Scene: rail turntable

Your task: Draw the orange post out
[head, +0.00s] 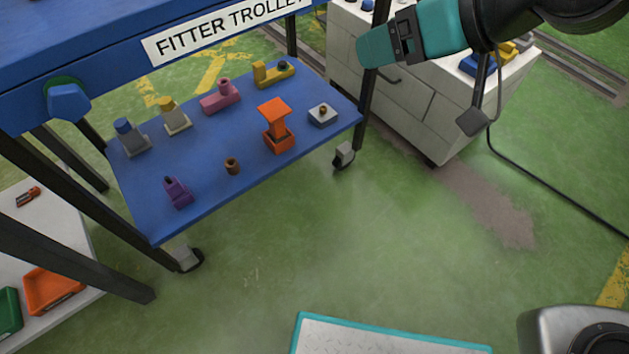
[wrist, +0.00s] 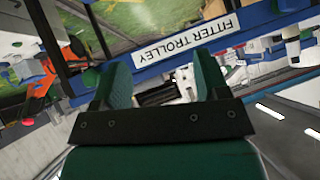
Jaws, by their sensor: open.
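The orange post (head: 273,112) has a wide flat top and stands upright in an orange block (head: 279,139) on the lower blue shelf of the trolley. Its lower end is hidden inside the block. My gripper (head: 370,47) is at the upper right of the head view, up and to the right of the post and apart from it. In the wrist view my gripper (wrist: 161,72) shows two green fingers spread apart with nothing held between them. I cannot make out the post in the wrist view.
The blue shelf (head: 215,185) also bears a purple piece (head: 177,192), a brown cylinder (head: 232,166), a light block (head: 323,115), a pink piece (head: 221,97) and others. The trolley's upper blue board (head: 90,45) overhangs it, with dark legs.

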